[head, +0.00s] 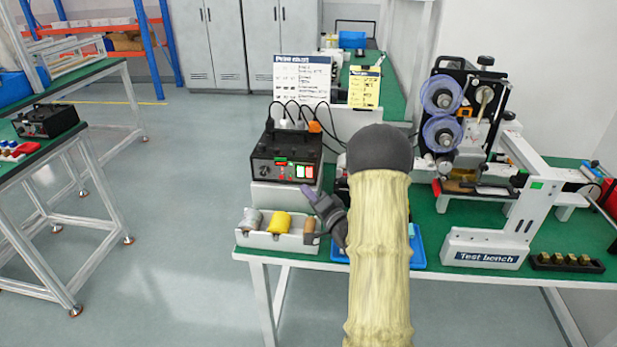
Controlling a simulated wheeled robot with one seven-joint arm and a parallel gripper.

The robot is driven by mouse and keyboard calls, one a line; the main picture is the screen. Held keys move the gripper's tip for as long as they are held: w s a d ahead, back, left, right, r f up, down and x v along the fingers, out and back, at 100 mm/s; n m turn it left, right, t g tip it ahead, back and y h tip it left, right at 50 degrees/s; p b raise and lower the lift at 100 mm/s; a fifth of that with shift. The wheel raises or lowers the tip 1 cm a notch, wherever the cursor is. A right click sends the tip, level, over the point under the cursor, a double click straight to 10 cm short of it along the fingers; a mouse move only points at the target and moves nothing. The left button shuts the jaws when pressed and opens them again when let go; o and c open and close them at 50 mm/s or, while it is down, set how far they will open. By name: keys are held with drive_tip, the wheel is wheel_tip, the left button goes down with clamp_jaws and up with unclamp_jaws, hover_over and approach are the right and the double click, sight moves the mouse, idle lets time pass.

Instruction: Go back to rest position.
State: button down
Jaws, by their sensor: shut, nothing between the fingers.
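My gripper (312,192) shows in the head view beside my pale sleeved arm, a little left of the picture's middle. It is in front of the green workbench (430,262), above or near the white tray. It is shut and nothing shows between its fingers. My arm hides part of the bench and a blue tray (418,248) behind it.
A white tray (262,240) with small items stands at the bench's left front. Behind it is a black control box (284,160) with cables. A coder machine (455,120) and a white test bench (485,247) stand right. Open floor (180,240) lies left.

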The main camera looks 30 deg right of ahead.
drive_tip(key=s+a+f+n+g+h, duration=0.2)
drive_tip(key=s+a+n+g, duration=0.3)
drive_tip(key=s+a+g, duration=0.55)
drive_tip(key=s+a+f+n+g+h, duration=0.1)
drive_tip(key=s+a+n+g, duration=0.55)
drive_tip(key=s, duration=0.75)
wheel_tip(320, 180, up, 16)
drive_tip(key=p, duration=1.5)
drive_tip(key=shift+a+f+p, duration=0.15)
drive_tip(key=shift+a+p, duration=0.1)
drive_tip(key=shift+p, duration=0.15)
drive_tip(key=shift+m, duration=0.25)
